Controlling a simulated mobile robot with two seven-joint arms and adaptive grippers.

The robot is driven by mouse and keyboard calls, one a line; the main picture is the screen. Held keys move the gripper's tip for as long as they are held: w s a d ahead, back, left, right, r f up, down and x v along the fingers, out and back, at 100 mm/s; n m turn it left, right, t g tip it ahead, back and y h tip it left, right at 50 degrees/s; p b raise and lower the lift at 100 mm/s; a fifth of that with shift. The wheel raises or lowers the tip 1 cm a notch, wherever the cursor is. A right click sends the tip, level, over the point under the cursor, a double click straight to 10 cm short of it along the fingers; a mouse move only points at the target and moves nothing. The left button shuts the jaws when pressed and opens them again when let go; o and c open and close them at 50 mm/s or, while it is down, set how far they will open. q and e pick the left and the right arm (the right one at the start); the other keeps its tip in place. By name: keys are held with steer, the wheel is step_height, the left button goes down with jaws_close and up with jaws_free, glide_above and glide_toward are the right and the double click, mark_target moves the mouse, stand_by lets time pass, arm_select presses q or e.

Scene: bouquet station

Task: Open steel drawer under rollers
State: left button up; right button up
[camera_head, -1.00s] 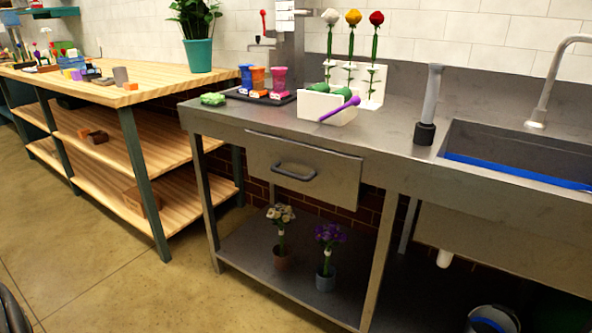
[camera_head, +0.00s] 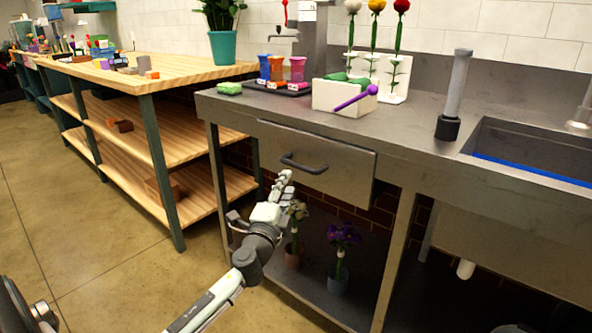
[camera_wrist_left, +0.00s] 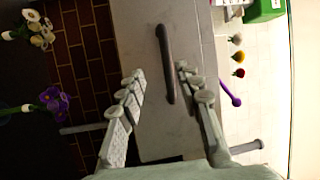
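The steel drawer (camera_head: 345,176) is set under the front edge of the steel counter and looks shut. Its dark bar handle (camera_head: 303,164) crosses the front. My left gripper (camera_head: 286,178) is just in front of and below the handle in the head view. In the left wrist view the gripper (camera_wrist_left: 160,72) has its two fingers spread, with the handle (camera_wrist_left: 167,62) in the gap between them as seen from the wrist. It is not gripping the handle; whether a finger touches it I cannot tell. My right gripper is not in view.
On the steel counter (camera_head: 412,115) stand a white box (camera_head: 335,98) with a purple stick, coloured cups, flowers in a rack and a grey upright tool (camera_head: 455,85). Two potted flowers (camera_head: 340,262) stand on the shelf below. A wooden bench (camera_head: 190,72) is at the left.

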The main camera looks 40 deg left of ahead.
mark_target(295, 167)
arm_select(q)
steer(key=x, duration=0.4)
steer(key=r+x, duration=0.1)
steer(key=x, duration=0.2)
steer(key=shift+d+p, duration=0.15)
steer(key=shift+p, duration=0.25)
steer(key=shift+w+a+r, duration=0.1)
steer(key=shift+w+a, duration=0.1)
steer(key=shift+w, duration=0.3)
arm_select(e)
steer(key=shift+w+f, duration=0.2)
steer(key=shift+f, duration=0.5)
arm_select(q)
jaws_close()
